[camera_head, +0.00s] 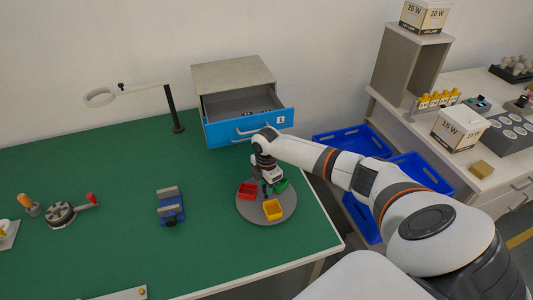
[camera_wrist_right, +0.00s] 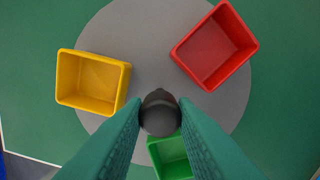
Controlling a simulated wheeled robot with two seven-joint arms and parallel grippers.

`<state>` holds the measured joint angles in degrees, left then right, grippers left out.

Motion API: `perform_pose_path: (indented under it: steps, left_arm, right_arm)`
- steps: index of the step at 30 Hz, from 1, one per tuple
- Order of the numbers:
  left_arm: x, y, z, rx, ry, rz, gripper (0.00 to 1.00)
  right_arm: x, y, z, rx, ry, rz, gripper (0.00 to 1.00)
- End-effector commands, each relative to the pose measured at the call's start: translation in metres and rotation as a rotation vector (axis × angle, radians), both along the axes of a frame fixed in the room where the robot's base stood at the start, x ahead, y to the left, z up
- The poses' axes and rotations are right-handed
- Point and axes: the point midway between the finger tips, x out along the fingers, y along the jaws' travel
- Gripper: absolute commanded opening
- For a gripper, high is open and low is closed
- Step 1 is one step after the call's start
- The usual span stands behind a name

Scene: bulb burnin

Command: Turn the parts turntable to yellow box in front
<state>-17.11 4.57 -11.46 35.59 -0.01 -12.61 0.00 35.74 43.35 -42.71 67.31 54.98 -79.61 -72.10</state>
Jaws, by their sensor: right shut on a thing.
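The parts turntable (camera_head: 249,213) is a round grey disc on the green bench; it also shows in the wrist view (camera_wrist_right: 140,30). It bears a yellow box (camera_head: 272,210) on the side nearest me, a red box (camera_head: 246,191) at the left and a green box (camera_head: 281,186) at the right rear. The wrist view shows the yellow box (camera_wrist_right: 92,82), the red box (camera_wrist_right: 215,46) and part of the green box (camera_wrist_right: 172,158). My right gripper (camera_head: 265,190) is over the turntable's middle, its fingers (camera_wrist_right: 160,112) shut on a dark round knob (camera_wrist_right: 159,112). My left gripper is out of view.
A grey cabinet with an open blue-fronted drawer (camera_head: 250,127) stands behind the turntable. A blue vise (camera_head: 171,207) stands to the left, with a magnifier lamp (camera_head: 175,110) farther back. Blue crates (camera_head: 352,142) lie beyond the bench's right edge. The bench between vise and turntable is clear.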

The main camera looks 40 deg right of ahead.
Motion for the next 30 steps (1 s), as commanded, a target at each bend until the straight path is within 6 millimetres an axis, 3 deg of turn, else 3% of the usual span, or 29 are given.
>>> perform_pose_path:
  steps: [11, 12, 16, 25, 30]
  left_arm:
    - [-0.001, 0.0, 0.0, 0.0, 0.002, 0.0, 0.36]
    - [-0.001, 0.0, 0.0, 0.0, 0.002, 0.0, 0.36]
    - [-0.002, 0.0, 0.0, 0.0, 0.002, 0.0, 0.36]
    - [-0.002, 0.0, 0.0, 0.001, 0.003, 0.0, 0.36]
    - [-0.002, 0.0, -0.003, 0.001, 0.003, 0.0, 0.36]
  right_arm:
    - [0.0, 0.001, 0.0, 0.002, -0.001, 0.006, 0.0]
    - [0.0, 0.001, 0.0, 0.002, -0.001, 0.006, 0.27]
    - [0.0, 0.001, 0.0, 0.001, 0.0, 0.005, 0.47]
    - [0.0, 0.0, 0.001, 0.001, -0.001, 0.004, 0.47]
    - [0.001, 0.0, 0.02, 0.0, -0.005, 0.005, 0.47]
